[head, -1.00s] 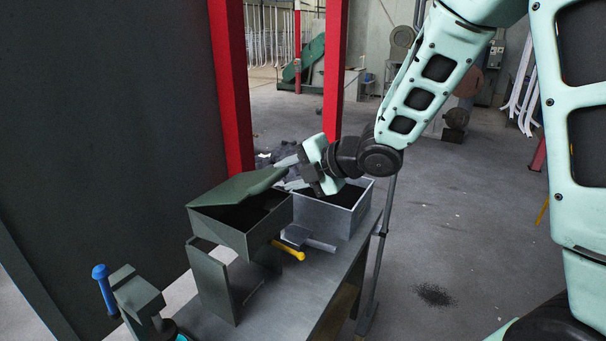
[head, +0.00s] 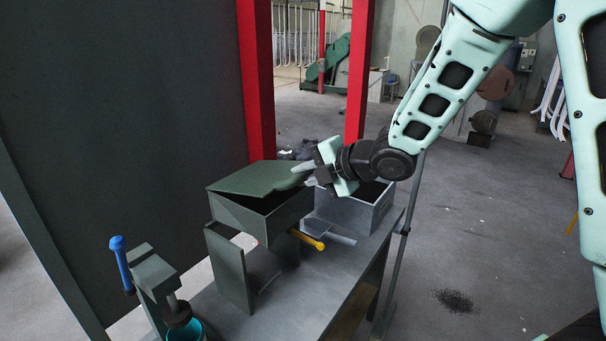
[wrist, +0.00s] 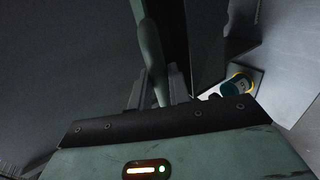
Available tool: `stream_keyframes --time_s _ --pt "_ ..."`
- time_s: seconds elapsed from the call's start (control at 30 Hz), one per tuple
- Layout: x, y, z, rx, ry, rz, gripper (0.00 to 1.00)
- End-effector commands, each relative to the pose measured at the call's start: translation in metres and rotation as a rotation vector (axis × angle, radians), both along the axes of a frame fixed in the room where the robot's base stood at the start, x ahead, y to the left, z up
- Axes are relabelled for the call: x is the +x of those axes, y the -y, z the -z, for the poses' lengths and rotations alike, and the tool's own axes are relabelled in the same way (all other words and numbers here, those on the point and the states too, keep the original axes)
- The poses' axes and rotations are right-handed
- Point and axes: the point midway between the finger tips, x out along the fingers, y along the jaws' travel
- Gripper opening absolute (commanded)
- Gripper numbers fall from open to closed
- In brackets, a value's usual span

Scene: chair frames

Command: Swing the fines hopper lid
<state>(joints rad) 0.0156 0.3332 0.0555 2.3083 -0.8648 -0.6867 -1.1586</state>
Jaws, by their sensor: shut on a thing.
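The fines hopper is a dark green box (head: 285,217) on a stand on the bench, with a green lid (head: 250,180) on top. The lid is tilted slightly open, its right side raised and a dark gap showing beneath. My gripper (head: 306,175) is at the lid's right end. In the wrist view my gripper (wrist: 159,88) has its two fingers on either side of a green tongue-like part of the lid (wrist: 152,55), shut on it. The head view hides the exact contact.
A grey bin (head: 348,212) with dark contents stands right of the hopper, close under my wrist. A yellow handle (head: 310,241) juts below the hopper. A blue-handled fixture (head: 122,262) and a teal cup (head: 190,331) are at front left. Red posts (head: 257,90) rise behind.

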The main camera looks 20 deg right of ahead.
Motion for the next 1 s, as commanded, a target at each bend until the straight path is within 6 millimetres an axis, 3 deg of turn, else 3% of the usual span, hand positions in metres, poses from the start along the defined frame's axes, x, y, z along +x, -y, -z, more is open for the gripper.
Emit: stream_keyframes --time_s 0.03,0.2,0.6,1.0 --pt "-0.002 0.001 0.012 -0.001 -0.001 0.000 0.00" --pt "-0.005 0.003 0.024 0.000 -0.001 -0.001 0.00" --pt "-0.006 0.004 0.023 0.000 -0.001 -0.001 0.00" --pt "-0.007 0.005 0.041 -0.001 -0.002 -0.001 0.00"
